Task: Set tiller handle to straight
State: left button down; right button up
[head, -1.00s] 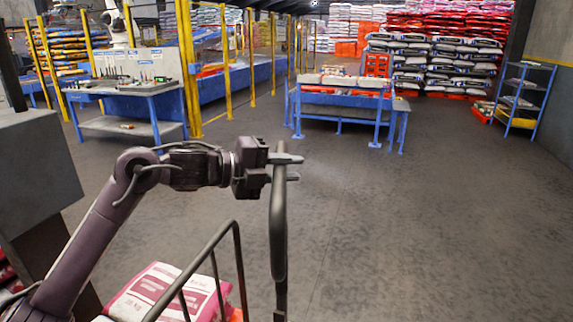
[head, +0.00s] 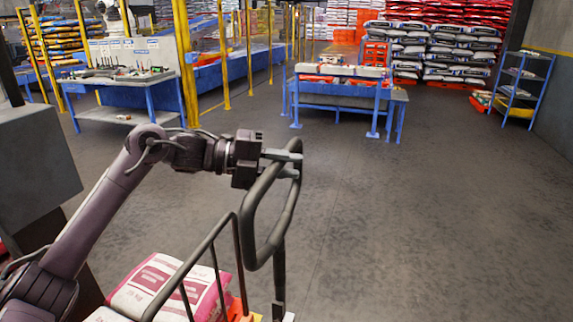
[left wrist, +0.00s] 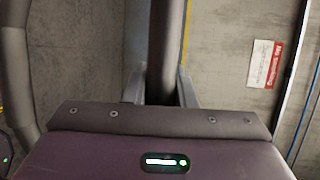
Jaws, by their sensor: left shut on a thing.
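The tiller handle (head: 291,207) is a dark grey tube bent into a closed loop on an upright post, right of centre at the bottom of the head view. Its loop shows at an angle, turned partly toward the camera. My left gripper (head: 284,164) is shut on the upper part of the loop. In the left wrist view, the dark tube of the handle (left wrist: 165,45) stands upright between the two grey fingers of my left gripper (left wrist: 160,88). My right gripper is out of view.
A dark tubular rail (head: 213,247) and a white and pink sack (head: 160,288) are close by at the lower left. A blue workbench (head: 120,85) stands back left, a blue table (head: 340,103) back centre. The floor on the right is clear.

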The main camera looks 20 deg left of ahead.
pick_arm(q)
jog(key=shift+f, duration=0.1)
jog(key=c, duration=1.2)
grip_release()
jog(key=b+v, duration=0.3)
jog(key=v, duration=0.5)
